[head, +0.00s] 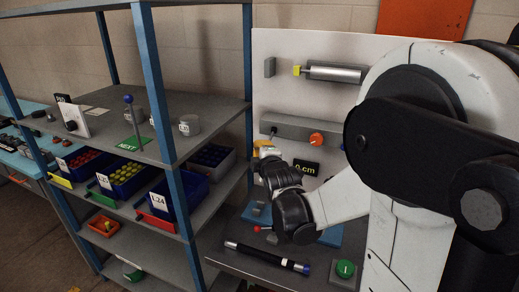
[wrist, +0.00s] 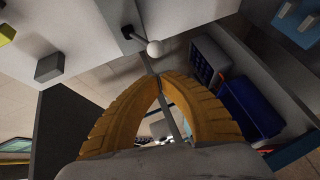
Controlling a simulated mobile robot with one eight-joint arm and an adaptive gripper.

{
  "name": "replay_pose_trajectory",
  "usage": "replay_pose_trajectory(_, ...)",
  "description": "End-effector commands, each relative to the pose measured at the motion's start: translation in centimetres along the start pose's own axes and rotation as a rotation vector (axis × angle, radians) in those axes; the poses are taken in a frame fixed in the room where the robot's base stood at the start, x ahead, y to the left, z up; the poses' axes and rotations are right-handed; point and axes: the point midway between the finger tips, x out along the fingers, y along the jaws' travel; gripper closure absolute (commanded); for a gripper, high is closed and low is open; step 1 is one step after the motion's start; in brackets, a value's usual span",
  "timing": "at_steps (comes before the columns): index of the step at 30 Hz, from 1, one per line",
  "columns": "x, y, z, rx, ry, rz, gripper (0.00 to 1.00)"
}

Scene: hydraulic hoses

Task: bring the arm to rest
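My arm reaches from the right side of the head view toward the white wall panel (head: 330,48). My gripper (head: 262,150) is small there, in front of the panel near the grey bar, and partly hidden by my own wrist. In the wrist view its two yellow fingers (wrist: 157,77) arch together and their tips meet or nearly meet. Nothing shows held between them. A lever with a pale ball knob (wrist: 154,48) is just beyond the fingertips in the wrist view. It looks apart from them, though the depth is hard to judge.
A blue-post shelf (head: 172,190) with part bins stands left of the panel. A cylinder (head: 335,73) and an orange knob (head: 317,140) are on the panel. Below are a black hose-like rod (head: 267,256) and a green button (head: 345,269). A blue bin (wrist: 250,108) shows in the wrist view.

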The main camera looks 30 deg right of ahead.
Motion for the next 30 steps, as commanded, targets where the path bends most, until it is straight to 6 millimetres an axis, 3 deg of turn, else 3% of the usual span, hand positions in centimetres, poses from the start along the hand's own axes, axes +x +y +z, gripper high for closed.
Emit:
replay_pose_trajectory(6, -5.2, 0.3, -0.1, -0.001, 0.001, 0.000, 1.00)
replay_pose_trajectory(12, -8.8, 0.1, -0.1, 0.001, 0.001, 0.000, 1.00)
replay_pose_trajectory(22, -10.2, -0.2, -0.2, 0.012, 0.002, -0.007, 1.00)
replay_pose_trajectory(26, -11.2, -1.8, -1.3, 0.139, 0.008, -0.081, 1.00)
replay_pose_trajectory(30, -14.4, -5.8, -3.7, 0.442, -0.017, -0.266, 1.00)
